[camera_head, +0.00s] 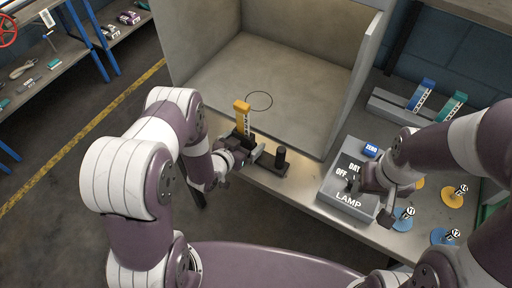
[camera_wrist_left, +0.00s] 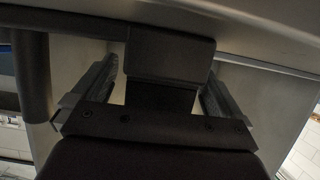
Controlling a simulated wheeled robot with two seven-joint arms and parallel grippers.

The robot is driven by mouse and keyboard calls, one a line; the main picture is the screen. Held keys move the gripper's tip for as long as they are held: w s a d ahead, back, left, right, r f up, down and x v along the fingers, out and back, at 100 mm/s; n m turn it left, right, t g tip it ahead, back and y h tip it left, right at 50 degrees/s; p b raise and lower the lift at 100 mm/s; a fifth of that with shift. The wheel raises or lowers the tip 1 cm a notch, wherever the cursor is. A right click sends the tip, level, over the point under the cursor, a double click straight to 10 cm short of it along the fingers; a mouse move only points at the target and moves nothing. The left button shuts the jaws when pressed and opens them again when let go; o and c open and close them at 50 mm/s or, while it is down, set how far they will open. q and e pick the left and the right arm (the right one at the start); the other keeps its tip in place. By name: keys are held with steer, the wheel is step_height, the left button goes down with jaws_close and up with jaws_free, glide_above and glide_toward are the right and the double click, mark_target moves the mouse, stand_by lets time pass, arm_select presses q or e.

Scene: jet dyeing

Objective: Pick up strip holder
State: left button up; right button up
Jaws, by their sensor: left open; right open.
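An orange upright piece with a dark label (camera_head: 242,115), which I take for the strip holder, stands at the front edge of the booth beside a short black post (camera_head: 280,156). My left gripper (camera_head: 246,152) is low at its foot, with jaws open. In the left wrist view the open fingers (camera_wrist_left: 155,90) stand on either side of a dark block (camera_wrist_left: 170,55), with gaps beside it. I cannot tell whether the fingers touch it. My right gripper (camera_head: 372,205) is open and empty over the lower part of the grey lamp box (camera_head: 345,203).
A grey rack (camera_head: 388,108) holds a blue labelled piece (camera_head: 421,95) and a teal one (camera_head: 452,106). Several yellow and blue discs with labelled knobs, one yellow (camera_head: 452,199), lie at the right. The booth floor (camera_head: 290,85) is clear except for a drawn circle.

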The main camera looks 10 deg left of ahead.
arm_select(q)
steer(key=shift+w+f, duration=0.3)
steer(key=shift+w, duration=0.25)
steer(key=shift+w+d+f, duration=0.15)
steer(key=shift+w+f, duration=0.05)
steer(key=shift+w, duration=0.15)
steer(key=shift+d, duration=0.1)
steer(key=shift+s, duration=0.1)
steer(key=c, duration=1.1)
steer(key=shift+r, duration=0.1)
